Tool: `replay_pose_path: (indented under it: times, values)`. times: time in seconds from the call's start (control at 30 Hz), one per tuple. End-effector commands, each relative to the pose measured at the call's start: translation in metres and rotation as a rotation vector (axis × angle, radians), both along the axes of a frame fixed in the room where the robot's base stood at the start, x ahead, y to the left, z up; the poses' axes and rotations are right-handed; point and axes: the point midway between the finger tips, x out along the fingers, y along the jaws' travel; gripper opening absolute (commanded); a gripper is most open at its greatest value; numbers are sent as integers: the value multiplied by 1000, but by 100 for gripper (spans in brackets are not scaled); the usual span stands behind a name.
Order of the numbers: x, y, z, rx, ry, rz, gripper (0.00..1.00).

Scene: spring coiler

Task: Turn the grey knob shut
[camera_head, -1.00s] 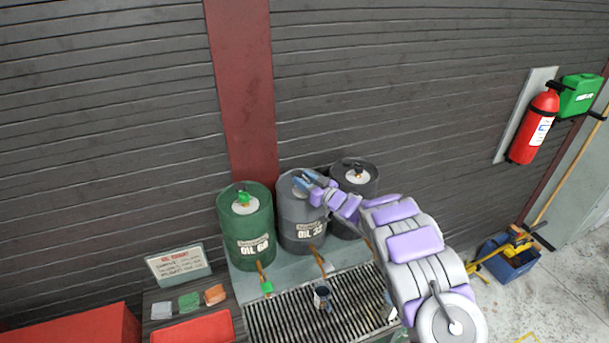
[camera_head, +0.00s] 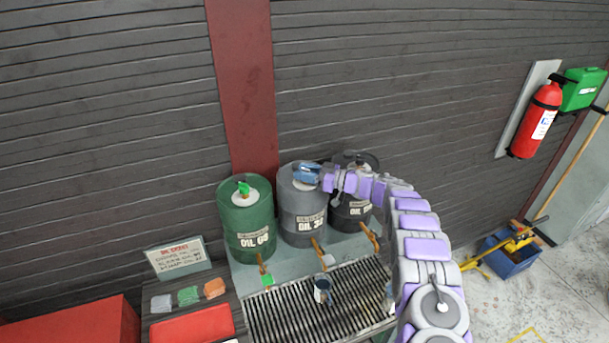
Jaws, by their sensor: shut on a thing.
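A grey barrel (camera_head: 302,215) marked "OIL 32" stands between a green barrel and a darker barrel. My gripper (camera_head: 302,174) is at the top of the grey barrel, reaching in from the right, and is shut on the grey knob there. The jaws hide the knob almost entirely, so how far it is turned cannot be told. The grey barrel's spout (camera_head: 320,252) with a grey end points down over a slatted grate.
The green barrel (camera_head: 248,228) has a green knob (camera_head: 243,188) on top. The darker barrel (camera_head: 350,212) stands close behind my wrist. A mug (camera_head: 322,291) sits on the grate (camera_head: 270,322). A sign (camera_head: 178,256) and coloured blocks are at left.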

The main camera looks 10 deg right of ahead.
Motion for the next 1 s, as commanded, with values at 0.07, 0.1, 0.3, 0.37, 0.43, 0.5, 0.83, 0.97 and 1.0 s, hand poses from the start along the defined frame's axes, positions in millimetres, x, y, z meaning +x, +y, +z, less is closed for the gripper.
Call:
replay_pose_path:
  times: [0.07, 0.1, 0.3, 0.37, 0.43, 0.5, 0.83, 0.97, 1.0]
  values:
    - [1, -1, 1, 2, -7, 14, 9]
    - [1, 0, 1, 3, -7, 24, 9]
    - [2, -1, 1, 1, -7, 62, 9]
    - [2, -1, 1, 2, -6, 73, 9]
    - [2, -1, 2, 3, -5, 84, 9]
    - [2, -1, 2, 3, -7, 93, 9]
    - [3, -1, 3, 3, -5, 115, 9]
    - [3, -1, 4, 3, -5, 117, 9]
    - [3, -1, 4, 3, -6, 118, 9]
